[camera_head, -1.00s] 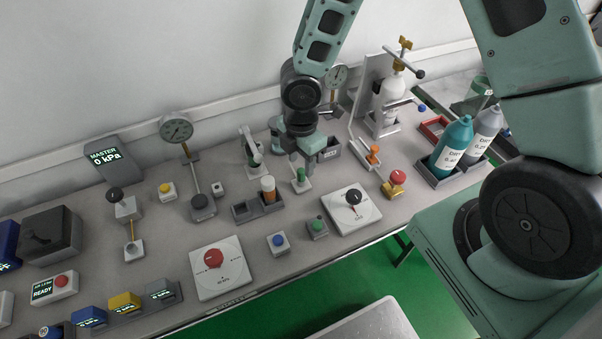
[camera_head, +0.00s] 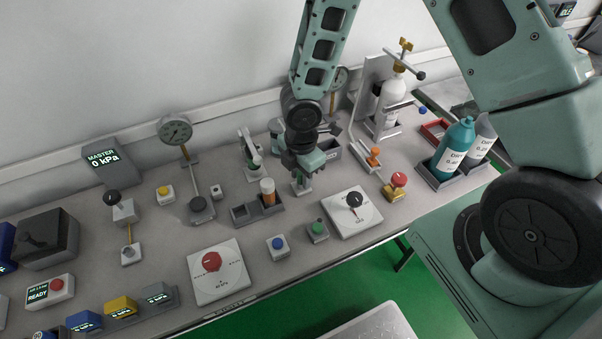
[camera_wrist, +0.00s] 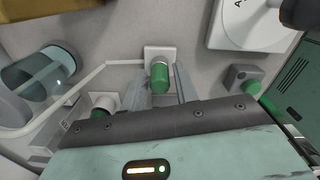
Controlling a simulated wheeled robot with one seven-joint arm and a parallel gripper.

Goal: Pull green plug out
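The green plug (camera_head: 299,180) sits upright in a small white block on the bench, partly hidden by my gripper (camera_head: 301,172) in the head view. In the wrist view the green plug (camera_wrist: 160,77) shows in its white socket block (camera_wrist: 158,53). My gripper (camera_wrist: 162,84) has one finger on each side of the plug. The fingers look apart, with a narrow gap at the plug's right side; contact on the left is hard to tell.
A grey two-slot holder with an orange-brown vial (camera_head: 268,190) stands just left. A dial plate with a black knob (camera_head: 354,200) and a green button box (camera_head: 318,231) are in front. An orange-topped item (camera_head: 374,155) and a red-knobbed valve (camera_head: 397,181) stand right.

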